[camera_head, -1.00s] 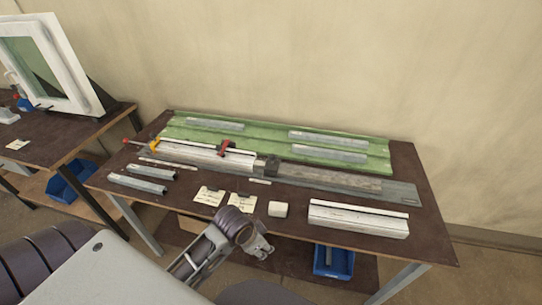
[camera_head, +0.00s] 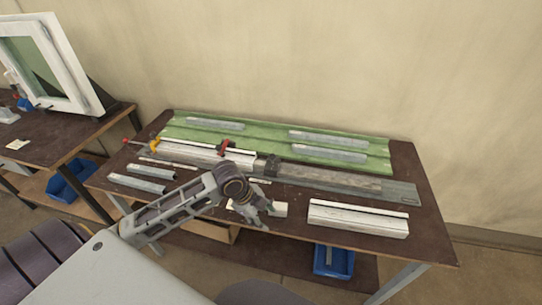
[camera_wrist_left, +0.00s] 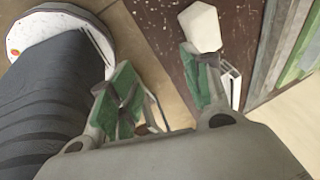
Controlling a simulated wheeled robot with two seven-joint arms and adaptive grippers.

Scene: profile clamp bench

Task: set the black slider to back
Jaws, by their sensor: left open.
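The black slider (camera_head: 268,165) is a dark block on the long grey rail (camera_head: 330,181) in the middle of the bench. A pale profile with a red and yellow bar clamp lies left of it. My left gripper (camera_head: 268,208) is over the front part of the bench, nearer than the slider and apart from it. In the left wrist view my left gripper (camera_wrist_left: 158,62) has its green-padded fingers spread with nothing between them. The slider cannot be made out there. My right gripper is not in view.
A long white profile (camera_head: 357,220) lies at the front right. Green sheet (camera_head: 270,138) with metal strips lies along the back. Small metal profiles (camera_head: 150,171) are at the left. Two paper notes are now mostly hidden by my arm.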

